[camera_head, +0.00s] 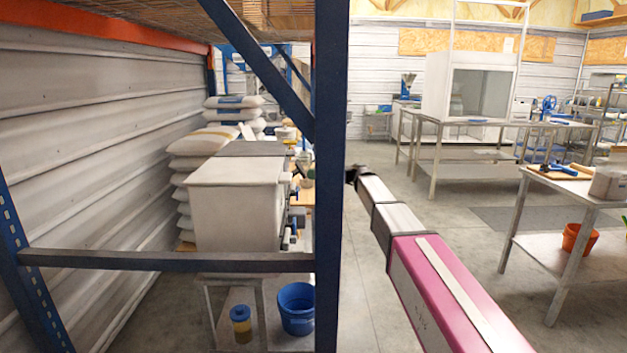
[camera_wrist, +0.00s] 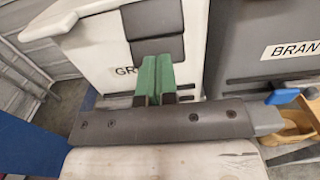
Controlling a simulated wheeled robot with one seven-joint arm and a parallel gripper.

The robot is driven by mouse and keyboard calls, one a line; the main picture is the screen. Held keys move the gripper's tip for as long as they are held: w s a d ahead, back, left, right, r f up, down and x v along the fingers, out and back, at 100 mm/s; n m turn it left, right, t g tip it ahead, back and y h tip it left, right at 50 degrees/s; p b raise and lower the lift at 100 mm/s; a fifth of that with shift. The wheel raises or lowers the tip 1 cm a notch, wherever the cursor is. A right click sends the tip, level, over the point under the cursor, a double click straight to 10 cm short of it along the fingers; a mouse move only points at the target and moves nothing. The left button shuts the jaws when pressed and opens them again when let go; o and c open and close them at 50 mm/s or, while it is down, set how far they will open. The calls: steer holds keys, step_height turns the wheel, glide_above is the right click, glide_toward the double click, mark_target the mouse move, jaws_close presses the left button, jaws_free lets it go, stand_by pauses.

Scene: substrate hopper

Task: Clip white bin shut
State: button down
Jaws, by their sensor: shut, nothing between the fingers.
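The white bin (camera_head: 235,205) stands behind the blue rack post in the head view, its clip side turned to the right. In the wrist view the white bin (camera_wrist: 108,62) fills the left, with a dark grey clip (camera_wrist: 153,25) on its upper front. A label starting "GR" sits below the clip, partly covered by my fingers. In the head view the post and distance hide my gripper.
A dark grey bin labelled "BRAN" (camera_wrist: 265,42) stands right of the white bin. Stacked sacks (camera_head: 205,145) lie behind the bins. A blue bucket (camera_head: 297,308) sits low beneath. The blue rack post (camera_head: 331,200) and crossbar (camera_head: 165,261) stand in front. Open floor (camera_head: 440,220) lies right.

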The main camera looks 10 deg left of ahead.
mark_target(297, 161)
steer(key=r+h, duration=0.1)
steer(key=a+r+h, duration=0.1)
steer(key=r+h, duration=0.1)
steer(key=shift+s+a+r+t+h, duration=0.1)
steer(key=shift+s+r+t+h, duration=0.05)
steer(key=shift+t+h, duration=0.15)
steer(key=shift+s+a+r+t+h, duration=0.1)
steer(key=shift+a+r+h, duration=0.2)
steer(key=shift+h, duration=0.25)
steer(key=shift+a+r+t+h, duration=0.1)
steer(key=shift+a+r+h, duration=0.1)
steer(key=shift+r+h, duration=0.25)
steer(key=shift+s+a+r+t+h, duration=0.1)
steer(key=shift+a+r+h, duration=0.2)
steer(key=shift+h, duration=0.3)
steer(key=shift+s+a+r, duration=0.1)
steer(key=shift+a+r, duration=0.25)
steer(key=shift+r, duration=0.1)
steer(key=shift+r, duration=0.75)
steer(key=v, duration=1.3)
steer(key=shift+d+f, duration=0.15)
steer(key=shift+d, duration=0.05)
